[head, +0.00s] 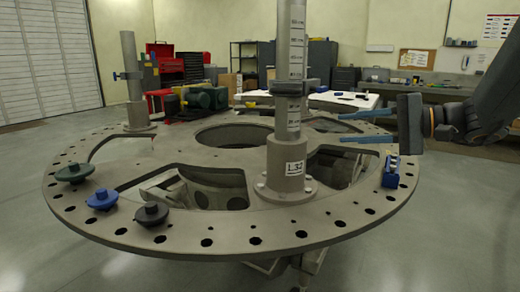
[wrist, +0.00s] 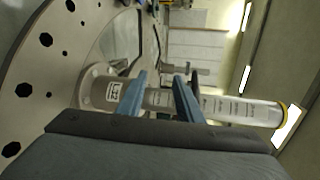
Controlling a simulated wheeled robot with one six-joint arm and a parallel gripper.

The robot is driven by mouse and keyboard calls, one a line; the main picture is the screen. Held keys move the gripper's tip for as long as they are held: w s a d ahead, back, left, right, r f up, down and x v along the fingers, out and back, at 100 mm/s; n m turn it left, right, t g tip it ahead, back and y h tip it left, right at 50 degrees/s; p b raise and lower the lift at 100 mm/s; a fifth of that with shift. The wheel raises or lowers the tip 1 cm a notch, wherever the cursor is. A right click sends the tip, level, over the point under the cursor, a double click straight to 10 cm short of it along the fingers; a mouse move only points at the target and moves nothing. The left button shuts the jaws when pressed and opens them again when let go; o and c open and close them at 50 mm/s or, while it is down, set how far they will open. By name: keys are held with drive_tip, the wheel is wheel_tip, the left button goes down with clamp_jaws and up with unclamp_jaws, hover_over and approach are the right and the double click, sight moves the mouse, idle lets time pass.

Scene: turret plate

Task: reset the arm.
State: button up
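My gripper (head: 341,126) is at the right in the head view, above the right part of the round plate. Its two blue fingers point left and are spread apart with nothing between them. In the wrist view my gripper (wrist: 160,77) also shows open. The near post (head: 288,90), with a scale and a label on its base, stands upright on the plate to the left of the fingertips. In the wrist view the post (wrist: 230,108) runs across behind the fingers; in the head view a gap separates it from the fingertips.
The grey turret plate (head: 230,232) has large cutouts and a rim of holes. Green (head: 75,173), blue (head: 102,199) and black (head: 151,213) knobs sit on its left front rim. A blue block (head: 390,173) stands at the right rim, below my gripper. A second post (head: 132,80) rises back left.

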drive_tip(key=s+a+f+n+g+h, duration=0.1)
drive_tip(key=s+a+f+g+h, duration=0.15)
drive_tip(key=s+f, duration=0.4)
drive_tip(key=s+a+f+g+h, duration=0.2)
drive_tip(key=s+a+f+g, duration=0.15)
drive_tip(key=f, duration=0.55)
drive_tip(key=s+d+f+n+h, duration=0.1)
drive_tip(key=s+f+n+h, duration=0.2)
drive_tip(key=s+f+h, duration=0.1)
drive_tip(key=s+d+f+n+g+h, duration=0.1)
drive_tip(key=s+d+f+n+h, duration=0.1)
drive_tip(key=s+f+h, duration=0.3)
wheel_tip(320, 180, down, 4)
drive_tip(key=shift+s+d+r+n, duration=0.1)
drive_tip(key=shift+s+d+n, duration=0.15)
drive_tip(key=shift+s+n, duration=0.45)
